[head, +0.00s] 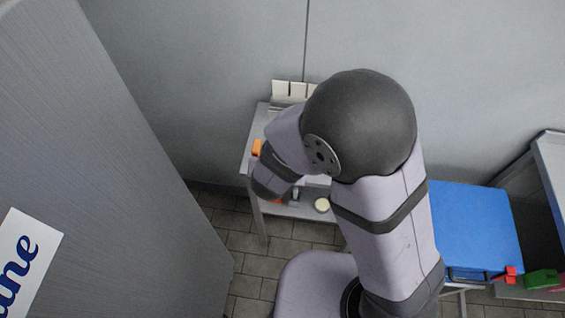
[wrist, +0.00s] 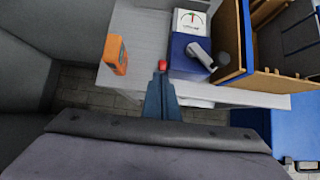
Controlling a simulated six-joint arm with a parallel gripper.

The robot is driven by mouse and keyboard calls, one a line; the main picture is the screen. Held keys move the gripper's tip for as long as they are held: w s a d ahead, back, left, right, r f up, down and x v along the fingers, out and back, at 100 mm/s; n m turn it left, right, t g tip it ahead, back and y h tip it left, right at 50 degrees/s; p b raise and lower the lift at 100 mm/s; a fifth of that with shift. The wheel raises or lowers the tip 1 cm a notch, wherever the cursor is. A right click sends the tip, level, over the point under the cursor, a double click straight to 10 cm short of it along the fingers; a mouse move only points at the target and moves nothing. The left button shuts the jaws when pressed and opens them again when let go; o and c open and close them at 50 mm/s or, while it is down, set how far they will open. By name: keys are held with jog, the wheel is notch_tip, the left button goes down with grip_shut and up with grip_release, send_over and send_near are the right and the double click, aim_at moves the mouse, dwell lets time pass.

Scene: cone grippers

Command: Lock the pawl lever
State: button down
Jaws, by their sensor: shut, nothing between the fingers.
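In the wrist view a blue box (wrist: 184,66) stands on the grey table, with a grey lever (wrist: 201,54) on its right side and a white dial card (wrist: 190,22) behind. The grey lever slants; I cannot tell whether it is the pawl lever or whether it is locked. A small red piece (wrist: 162,65) shows just beyond my fingertips, left of the blue box; I cannot tell if they touch it. My gripper (wrist: 161,80) is shut and empty, in front of and left of the box. In the head view my arm hides the box and fingertips.
An orange box (wrist: 115,54) stands on the table (wrist: 143,52) left of my gripper. A wood and blue cabinet (wrist: 233,42) stands close on the right. In the head view a blue case (head: 475,228) is at right and a grey panel (head: 90,150) at left.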

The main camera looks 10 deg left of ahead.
jog(key=shift+w+r+g+p, duration=0.3)
jog(key=shift+g+p, duration=0.1)
jog(key=shift+p, duration=0.2)
jog(key=shift+g, duration=0.3)
jog(key=shift+w+r+p, duration=0.3)
jog(key=shift+w+p, duration=0.1)
jog(key=shift+w, duration=0.25)
jog(key=shift+w+r+p, duration=0.25)
jog(key=shift+w+p, duration=0.2)
jog(key=shift+w, duration=0.15)
jog(key=shift+w+r+p, duration=0.3)
jog(key=shift+w+p, duration=0.1)
jog(key=shift+w, duration=0.25)
jog(key=shift+r, duration=0.2)
jog(key=shift+s+r+p, duration=0.1)
jog(key=shift+r+p, duration=0.5)
jog(key=shift+p, duration=0.1)
